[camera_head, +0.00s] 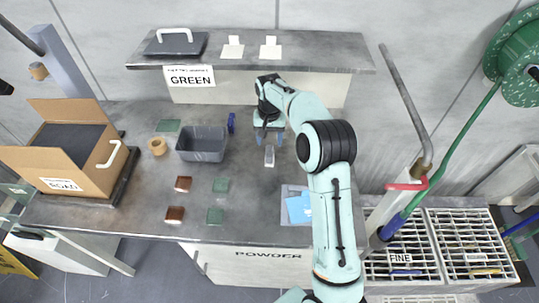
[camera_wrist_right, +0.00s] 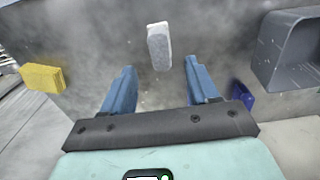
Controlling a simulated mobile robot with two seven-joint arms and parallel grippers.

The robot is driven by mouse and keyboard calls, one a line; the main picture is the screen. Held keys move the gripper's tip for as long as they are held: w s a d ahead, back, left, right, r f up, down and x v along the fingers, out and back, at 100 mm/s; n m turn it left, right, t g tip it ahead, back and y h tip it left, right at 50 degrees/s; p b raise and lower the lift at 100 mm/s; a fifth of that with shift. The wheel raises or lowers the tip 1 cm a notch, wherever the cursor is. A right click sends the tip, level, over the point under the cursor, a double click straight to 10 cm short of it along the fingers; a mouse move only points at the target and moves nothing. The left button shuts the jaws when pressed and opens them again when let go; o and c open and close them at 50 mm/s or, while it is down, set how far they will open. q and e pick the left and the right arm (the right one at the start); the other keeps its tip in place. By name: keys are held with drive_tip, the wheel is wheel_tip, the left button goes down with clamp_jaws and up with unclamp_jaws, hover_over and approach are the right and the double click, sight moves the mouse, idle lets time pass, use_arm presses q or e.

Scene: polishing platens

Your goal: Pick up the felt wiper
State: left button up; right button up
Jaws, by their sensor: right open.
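A small pale grey-white block, which I take to be the felt wiper (camera_head: 269,156), lies on the dark bench top. My right gripper (camera_head: 270,138) is over the bench just behind it. In the right wrist view the wiper (camera_wrist_right: 159,46) lies beyond the two blue fingertips, roughly centred on the gap between them. The right gripper (camera_wrist_right: 160,67) is open with nothing between its fingers. The wiper is apart from the fingers. I do not see my left gripper.
A grey bin (camera_head: 202,144) and a blue item (camera_head: 231,122) stand left of the gripper. The wrist view shows a yellow block (camera_wrist_right: 42,77) on the other side. Green and brown squares and a blue sheet (camera_head: 299,208) lie nearby. A raised shelf (camera_head: 300,56) runs behind.

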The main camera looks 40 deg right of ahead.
sight(269, 150)
wheel_tip(269, 150, down, 3)
drive_tip(key=shift+s+r, duration=0.1)
drive_tip(key=shift+r, duration=0.05)
drive_tip(key=shift+f, duration=2.8)
clamp_jaws()
use_arm(q)
drive_tip(key=shift+s+f, duration=0.2)
drive_tip(key=shift+f, duration=0.05)
use_arm(e)
drive_tip(key=shift+r, duration=0.1)
use_arm(q)
drive_tip(key=shift+w+r+p, duration=0.35)
drive_tip(key=shift+w+r, duration=0.25)
drive_tip(key=shift+w, duration=0.15)
use_arm(e)
wheel_tip(269, 150, up, 20)
